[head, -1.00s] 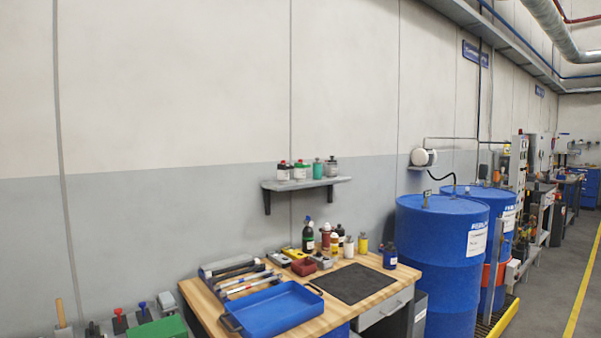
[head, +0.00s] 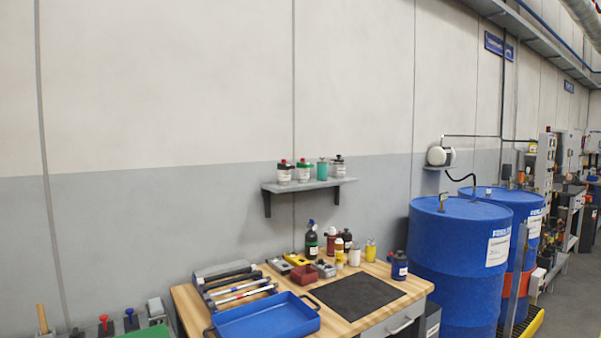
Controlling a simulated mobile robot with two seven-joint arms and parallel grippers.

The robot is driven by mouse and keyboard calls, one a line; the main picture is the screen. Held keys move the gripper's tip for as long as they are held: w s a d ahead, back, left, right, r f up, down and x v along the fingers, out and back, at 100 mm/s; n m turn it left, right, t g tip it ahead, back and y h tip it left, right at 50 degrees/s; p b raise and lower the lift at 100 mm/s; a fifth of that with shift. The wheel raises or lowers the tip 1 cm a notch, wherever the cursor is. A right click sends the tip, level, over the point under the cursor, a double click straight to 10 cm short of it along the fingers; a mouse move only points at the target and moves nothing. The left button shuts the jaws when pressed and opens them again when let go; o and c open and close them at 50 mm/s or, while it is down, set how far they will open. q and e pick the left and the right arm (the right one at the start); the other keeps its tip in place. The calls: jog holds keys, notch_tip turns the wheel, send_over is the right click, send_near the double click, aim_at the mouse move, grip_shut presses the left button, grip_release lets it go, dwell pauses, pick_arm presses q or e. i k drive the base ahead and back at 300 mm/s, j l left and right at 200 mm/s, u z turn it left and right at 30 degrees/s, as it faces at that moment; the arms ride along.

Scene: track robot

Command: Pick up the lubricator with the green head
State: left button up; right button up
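A small wall shelf (head: 310,184) in the head view holds several small containers in a row. The second from the left (head: 303,174) has a white body and a green upper part with a small red top; it looks like the lubricator with the green head. To its left stands a white one with a dark and red top (head: 284,175). To its right stand a teal one (head: 322,170) and a white one with a dark top (head: 338,169). Details are small at this distance. Neither of my grippers is in view.
Below the shelf is a wooden workbench (head: 190,308) with a blue tray (head: 265,318), a dark mat (head: 357,296), bottles and tools. Blue drums (head: 455,265) stand to the right. A green object (head: 150,331) is at the lower left. The wall around the shelf is bare.

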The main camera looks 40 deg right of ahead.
aim_at(302, 170)
jog(key=l+u, duration=0.15)
jog(key=l, duration=0.55)
jog(key=l+u, duration=0.15)
jog(key=l, duration=0.55)
jog(key=l+u, duration=0.2)
jog(key=l, duration=0.5)
jog(key=l+u, duration=0.15)
jog(key=l, duration=0.5)
jog(key=k+l+u, duration=0.15)
jog(key=l, duration=0.55)
